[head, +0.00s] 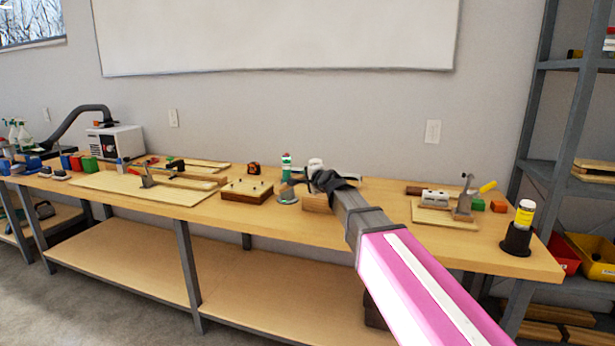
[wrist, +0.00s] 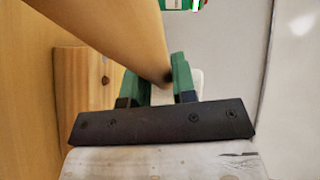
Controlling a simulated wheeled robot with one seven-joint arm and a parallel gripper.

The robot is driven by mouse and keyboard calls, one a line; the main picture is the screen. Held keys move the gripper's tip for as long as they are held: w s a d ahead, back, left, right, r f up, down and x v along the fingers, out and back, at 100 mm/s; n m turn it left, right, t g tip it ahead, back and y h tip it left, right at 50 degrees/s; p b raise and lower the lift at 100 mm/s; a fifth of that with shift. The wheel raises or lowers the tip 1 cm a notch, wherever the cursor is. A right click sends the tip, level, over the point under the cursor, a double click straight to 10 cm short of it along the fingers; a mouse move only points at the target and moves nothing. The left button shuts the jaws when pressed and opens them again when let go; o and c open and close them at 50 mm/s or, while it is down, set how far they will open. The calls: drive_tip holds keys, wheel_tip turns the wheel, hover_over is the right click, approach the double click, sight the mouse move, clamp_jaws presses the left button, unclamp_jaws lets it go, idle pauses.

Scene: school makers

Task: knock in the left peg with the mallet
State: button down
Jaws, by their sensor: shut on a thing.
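My gripper (head: 300,182) is over the middle of the bench. In the wrist view its green fingers (wrist: 160,85) are shut on a round wooden handle (wrist: 115,35), which I take for the mallet's. The handle runs to the top left of that view. A wooden block (head: 317,203) is under my gripper; it also shows left of the fingers in the wrist view (wrist: 88,78). I cannot tell if it is the mallet's head. The brown peg block (head: 245,196) lies left of my gripper, apart from it, with small pale pegs standing on top.
A green and white bottle (head: 286,165) stands behind a bluish round thing (head: 288,198), between the peg block and my gripper. A board with tools (head: 150,187) is on the left. A vise-like tool (head: 463,200) and a yellow bottle (head: 524,215) stand on the right.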

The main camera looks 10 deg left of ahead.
wheel_tip(320, 180, down, 5)
drive_tip(key=shift+r, duration=2.55)
